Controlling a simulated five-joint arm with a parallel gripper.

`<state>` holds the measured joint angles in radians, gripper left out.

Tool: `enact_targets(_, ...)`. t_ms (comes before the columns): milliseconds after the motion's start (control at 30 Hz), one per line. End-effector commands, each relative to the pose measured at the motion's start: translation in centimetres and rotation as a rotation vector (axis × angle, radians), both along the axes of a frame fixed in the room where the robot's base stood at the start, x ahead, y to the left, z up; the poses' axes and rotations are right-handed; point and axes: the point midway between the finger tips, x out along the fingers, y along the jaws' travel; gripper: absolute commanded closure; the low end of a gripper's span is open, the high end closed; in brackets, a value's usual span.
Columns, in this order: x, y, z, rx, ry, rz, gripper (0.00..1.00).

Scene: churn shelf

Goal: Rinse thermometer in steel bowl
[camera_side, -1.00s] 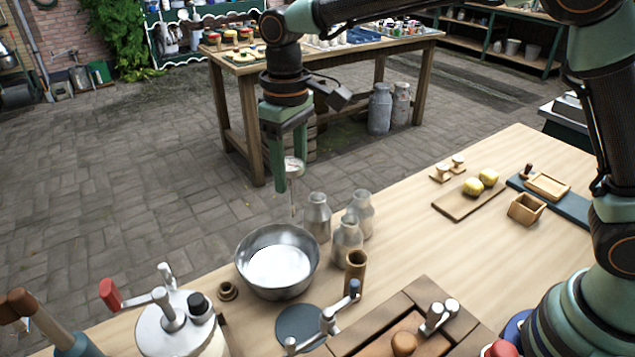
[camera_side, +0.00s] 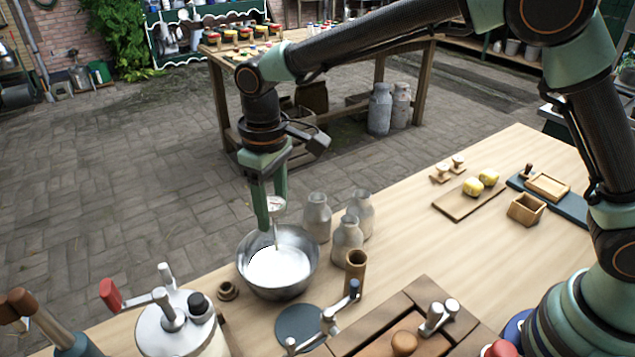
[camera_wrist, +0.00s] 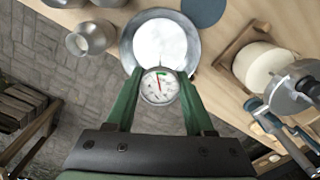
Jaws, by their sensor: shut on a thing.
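My gripper (camera_side: 270,208) is shut on the thermometer (camera_side: 276,204), holding it by its round dial with the thin stem pointing down. In the wrist view the white dial face (camera_wrist: 159,86) sits between the two green fingers of my gripper (camera_wrist: 160,88). The steel bowl (camera_side: 306,268) stands on the wooden table, with a bright white surface inside. The stem reaches down inside the bowl's rim in the side view. Whether its tip touches the white surface I cannot tell for sure.
Several metal milk bottles (camera_side: 347,240) stand close right of the bowl. A wooden cup (camera_side: 355,268) and a dark round disc (camera_side: 298,326) are in front. A white churn with a red-handled crank (camera_side: 176,325) stands at the left.

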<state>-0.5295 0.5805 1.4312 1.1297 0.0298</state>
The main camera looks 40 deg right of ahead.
Motion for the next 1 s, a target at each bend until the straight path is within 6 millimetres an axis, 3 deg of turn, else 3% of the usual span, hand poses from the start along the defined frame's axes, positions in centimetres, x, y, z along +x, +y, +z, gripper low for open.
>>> enact_targets(600,0.0,0.0,-4.9,-0.001,0.002,0.000,0.84)
enact_targets(1000,0.0,0.0,-6.0,0.000,0.000,0.000,0.84)
